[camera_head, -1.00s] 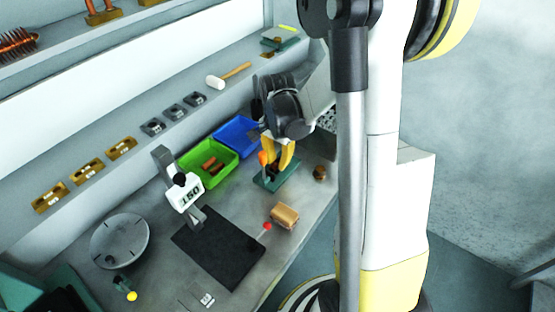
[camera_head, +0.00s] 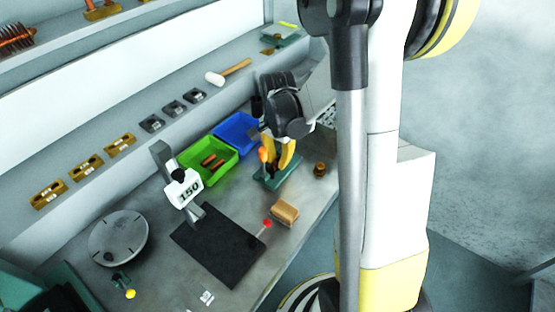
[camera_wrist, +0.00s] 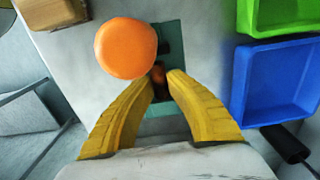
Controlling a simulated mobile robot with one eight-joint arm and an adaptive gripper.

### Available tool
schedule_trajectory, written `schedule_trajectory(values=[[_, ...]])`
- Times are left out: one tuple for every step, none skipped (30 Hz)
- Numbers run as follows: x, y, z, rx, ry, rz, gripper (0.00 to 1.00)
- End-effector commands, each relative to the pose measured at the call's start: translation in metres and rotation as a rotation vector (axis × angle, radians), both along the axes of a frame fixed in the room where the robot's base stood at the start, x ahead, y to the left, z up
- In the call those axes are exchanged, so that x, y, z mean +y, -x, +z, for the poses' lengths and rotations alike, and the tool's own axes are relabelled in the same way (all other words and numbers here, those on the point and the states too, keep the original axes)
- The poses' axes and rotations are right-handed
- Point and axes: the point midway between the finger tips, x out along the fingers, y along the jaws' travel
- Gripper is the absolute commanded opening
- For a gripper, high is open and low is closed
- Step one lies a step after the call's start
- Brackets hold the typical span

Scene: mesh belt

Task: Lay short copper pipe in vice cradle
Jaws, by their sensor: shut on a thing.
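My gripper (camera_head: 281,160) is over the green vice (camera_head: 268,183) on the bench, pointing down. In the wrist view its yellow fingertips (camera_wrist: 162,76) are closed on a small dark copper piece (camera_wrist: 158,72), which looks like the short copper pipe. The green vice (camera_wrist: 168,112) lies directly below the tips. An orange ball knob (camera_wrist: 125,47) stands beside the fingers and hides part of the vice; it also shows in the head view (camera_head: 263,155). The fingers and knob hide most of the pipe and cradle, so I cannot tell whether the pipe touches the cradle.
A green bin (camera_head: 190,178) with several copper pieces and a blue bin (camera_head: 232,124) stand behind the vice. A tan block (camera_head: 285,210), a small brass part (camera_head: 320,169) and a black mat (camera_head: 215,251) are nearby.

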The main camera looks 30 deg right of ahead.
Motion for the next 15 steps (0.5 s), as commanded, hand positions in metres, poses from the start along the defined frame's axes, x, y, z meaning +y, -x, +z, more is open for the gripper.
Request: schedule_trajectory(values=[[0.0, 0.0, -0.0014, 0.0, 0.0, 0.0, 0.0], [0.0, 0.0, -0.0019, 0.0, 0.0, 0.0, 0.0], [0.0, 0.0, -0.0025, 0.0, 0.0, 0.0, 0.0], [0.0, 0.0, -0.0029, 0.0, 0.0, 0.0, 0.0], [0.0, 0.0, -0.0034, 0.0, 0.0, 0.0, 0.0], [0.0, 0.0, -0.004, 0.0, 0.0, 0.0, 0.0], [0.0, 0.0, -0.0036, 0.0, 0.0, 0.0, 0.23], [0.0, 0.0, -0.0033, 0.0, 0.0, 0.0, 0.32], [0.0, 0.0, -0.0032, 0.0, 0.0, 0.0, 0.39], [0.0, 0.0, -0.0032, 0.0, 0.0, 0.0, 0.39], [0.0, 0.0, -0.0031, 0.0, 0.0, 0.0, 0.39], [0.0, 0.0, -0.0031, 0.0, 0.0, 0.0, 0.39], [0.0, 0.0, -0.0031, 0.0, 0.0, 0.0, 0.39], [0.0, 0.0, -0.0031, 0.0, 0.0, 0.0, 0.39], [0.0, 0.0, -0.0031, 0.0, 0.0, 0.0, 0.39]])
